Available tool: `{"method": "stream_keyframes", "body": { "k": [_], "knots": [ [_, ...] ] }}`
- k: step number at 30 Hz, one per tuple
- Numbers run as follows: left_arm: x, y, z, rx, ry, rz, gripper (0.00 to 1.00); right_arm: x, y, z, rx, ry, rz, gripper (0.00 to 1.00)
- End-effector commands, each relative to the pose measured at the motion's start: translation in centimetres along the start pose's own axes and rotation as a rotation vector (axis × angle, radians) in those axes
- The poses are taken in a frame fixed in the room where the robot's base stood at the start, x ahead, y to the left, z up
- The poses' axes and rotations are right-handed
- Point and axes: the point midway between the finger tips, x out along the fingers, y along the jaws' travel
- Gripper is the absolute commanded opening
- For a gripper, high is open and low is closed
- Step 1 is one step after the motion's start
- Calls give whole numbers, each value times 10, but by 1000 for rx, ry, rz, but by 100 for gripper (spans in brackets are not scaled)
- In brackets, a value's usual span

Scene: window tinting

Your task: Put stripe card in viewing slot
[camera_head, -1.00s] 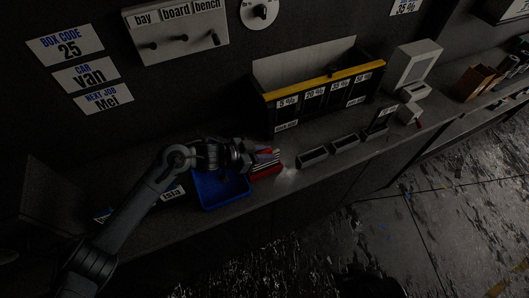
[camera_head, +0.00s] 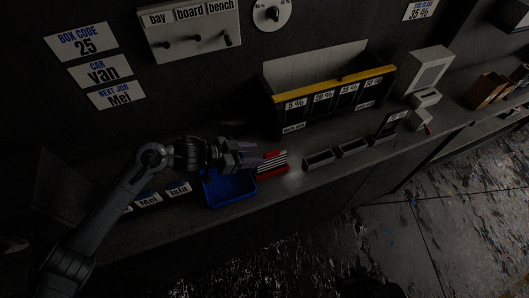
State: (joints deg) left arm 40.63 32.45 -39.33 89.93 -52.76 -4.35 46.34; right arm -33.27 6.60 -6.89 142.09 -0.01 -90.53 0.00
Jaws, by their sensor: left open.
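A red-and-white striped item (camera_head: 272,165), apparently the stripe cards in a red holder, stands on the bench right of the blue tray. My left gripper (camera_head: 254,154) is open, its fingers pointing right at the near left of the stripes. In this dark view I cannot tell whether the fingers touch or straddle a card. Small dark slotted holders (camera_head: 318,159) stand in a row to the right, the rearmost with a labelled card (camera_head: 389,124) upright in it. I cannot tell which one is the viewing slot. My right gripper is not in view.
A blue tray (camera_head: 230,190) lies under my left gripper. A yellow-edged rack (camera_head: 335,95) with percentage labels stands behind. A white box-like device (camera_head: 428,70) is at the back right. Name cards (camera_head: 148,199) lie left of the tray. The bench's front edge is close.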

Motion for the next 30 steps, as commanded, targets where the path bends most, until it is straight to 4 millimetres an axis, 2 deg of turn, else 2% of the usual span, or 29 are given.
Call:
{"method": "stream_keyframes", "body": {
  "k": [3, 11, 14, 20, 23, 25, 28, 30],
  "knots": [
    [-20, 0, 0, 1, -3, -2, 46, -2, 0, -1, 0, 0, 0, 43],
    [-44, 0, 0, 0, -1, 0, 46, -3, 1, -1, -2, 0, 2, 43],
    [-43, 3, 1, 4, 2, -7, 46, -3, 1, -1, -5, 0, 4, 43],
    [-20, 25, 9, 31, 26, -102, 46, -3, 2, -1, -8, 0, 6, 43],
    [-10, 41, 18, 26, 30, -212, 46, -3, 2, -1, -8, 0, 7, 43],
    [-10, 51, 27, -1, 17, -309, 46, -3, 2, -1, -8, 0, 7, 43],
    [-24, 65, 50, -82, -44, -454, 46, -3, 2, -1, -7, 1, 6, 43],
    [-42, 76, 74, -164, -118, -542, 46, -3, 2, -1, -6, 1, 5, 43]
  ]
}}
